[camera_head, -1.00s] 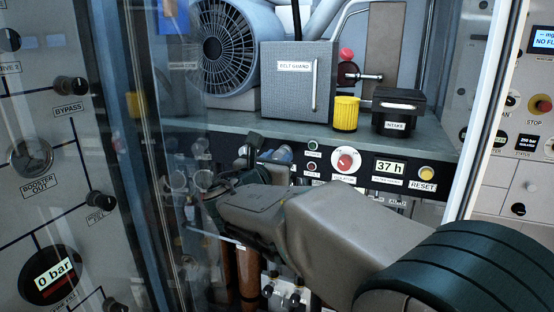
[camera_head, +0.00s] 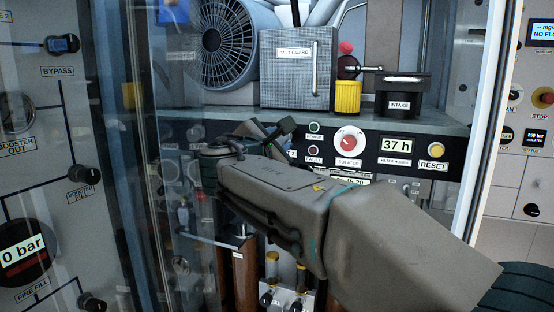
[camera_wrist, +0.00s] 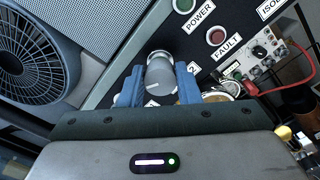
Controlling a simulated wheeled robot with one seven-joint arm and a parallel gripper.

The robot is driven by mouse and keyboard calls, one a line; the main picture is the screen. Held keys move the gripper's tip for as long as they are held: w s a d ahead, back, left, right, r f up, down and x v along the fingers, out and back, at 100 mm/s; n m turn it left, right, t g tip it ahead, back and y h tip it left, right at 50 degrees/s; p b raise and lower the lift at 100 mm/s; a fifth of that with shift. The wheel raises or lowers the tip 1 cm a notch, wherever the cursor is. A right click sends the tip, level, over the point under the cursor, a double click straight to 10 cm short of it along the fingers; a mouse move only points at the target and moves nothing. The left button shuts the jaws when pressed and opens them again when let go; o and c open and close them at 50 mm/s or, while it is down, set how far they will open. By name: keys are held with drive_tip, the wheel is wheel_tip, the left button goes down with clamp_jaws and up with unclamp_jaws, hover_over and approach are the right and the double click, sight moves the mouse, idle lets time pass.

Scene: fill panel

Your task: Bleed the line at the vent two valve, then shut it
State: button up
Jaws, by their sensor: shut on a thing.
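In the wrist view, the two blue fingers of my gripper (camera_wrist: 160,72) are closed on either side of a rounded grey valve knob (camera_wrist: 159,84). The knob sits at the dark panel strip, beside a label of which only a "2" shows. The rest of that label is hidden by a finger, so I cannot read the valve's full name. In the head view, my wrist and hand are at the left end of the dark strip, and the knob and fingertips are mostly hidden there.
POWER and FAULT lamps (camera_head: 314,151), a red isolator knob (camera_head: 348,141) and a RESET button (camera_head: 436,151) lie to the right on the strip. A yellow cup (camera_head: 347,97) and the black intake box (camera_head: 403,96) stand on the shelf above. A clear door panel (camera_head: 185,190) is close on the left.

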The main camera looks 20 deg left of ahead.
drive_tip(key=m+b, duration=1)
drive_tip(key=m, duration=0.2)
drive_tip(key=shift+f+b, duration=0.2)
drive_tip(key=shift+b, duration=0.1)
drive_tip(key=shift+m, duration=0.3)
drive_tip(key=o, duration=1)
drive_tip(key=shift+s, duration=0.15)
drive_tip(key=s, duration=0.9)
drive_tip(key=s+a+b, duration=0.1)
drive_tip(key=s, duration=0.3)
drive_tip(key=shift+s, duration=0.3)
